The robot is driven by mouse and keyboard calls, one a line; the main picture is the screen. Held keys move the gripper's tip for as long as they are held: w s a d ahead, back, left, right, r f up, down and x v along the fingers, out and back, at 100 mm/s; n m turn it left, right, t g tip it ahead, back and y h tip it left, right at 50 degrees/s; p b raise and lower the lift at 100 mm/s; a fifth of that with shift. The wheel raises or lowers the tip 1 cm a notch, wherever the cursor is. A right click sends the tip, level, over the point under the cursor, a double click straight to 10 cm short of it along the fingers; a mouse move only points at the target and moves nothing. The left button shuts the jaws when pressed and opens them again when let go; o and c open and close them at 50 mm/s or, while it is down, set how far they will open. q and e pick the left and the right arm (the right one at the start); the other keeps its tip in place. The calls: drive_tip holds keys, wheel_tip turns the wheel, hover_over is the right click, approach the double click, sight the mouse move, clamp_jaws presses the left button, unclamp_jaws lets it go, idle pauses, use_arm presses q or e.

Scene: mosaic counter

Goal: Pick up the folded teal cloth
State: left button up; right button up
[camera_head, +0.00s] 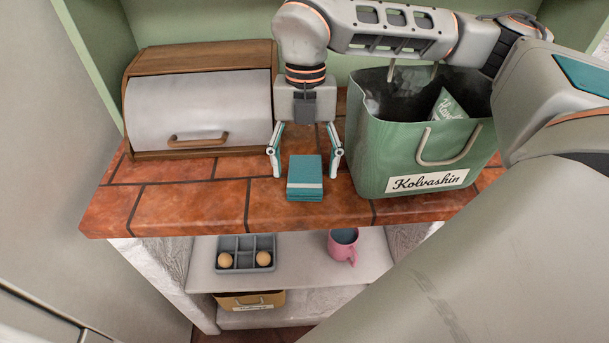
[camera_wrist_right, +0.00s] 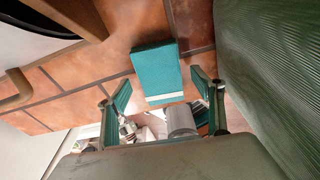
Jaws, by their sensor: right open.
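The folded teal cloth (camera_head: 305,174) lies flat on the tiled counter, with a pale stripe near its front edge. In the right wrist view the cloth (camera_wrist_right: 157,72) shows ahead of the fingers, about midway between them. My right gripper (camera_head: 306,170) points down over the counter, its two fingers apart on either side of the cloth. In the head view a gap shows between the cloth and each finger. Nothing is between the fingers in a grip. My left gripper is in neither view.
A bread box (camera_head: 199,103) stands left of the cloth. A green bag (camera_head: 397,157) stands close on the right. The counter's front edge (camera_head: 300,223) is just ahead of the cloth. Below, a shelf (camera_head: 305,275) bears a grey tray (camera_head: 224,243) and a pink mug (camera_head: 343,249).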

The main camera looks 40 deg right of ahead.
sight(305, 171)
drive_tip(key=shift+f, duration=0.3)
drive_tip(key=c, duration=1.1)
drive_tip(key=shift+r, duration=0.1)
drive_tip(key=shift+r, duration=0.6)
wheel_tip(305, 171, up, 19)
drive_tip(key=shift+f+p, duration=0.15)
drive_tip(key=shift+p, duration=1.05)
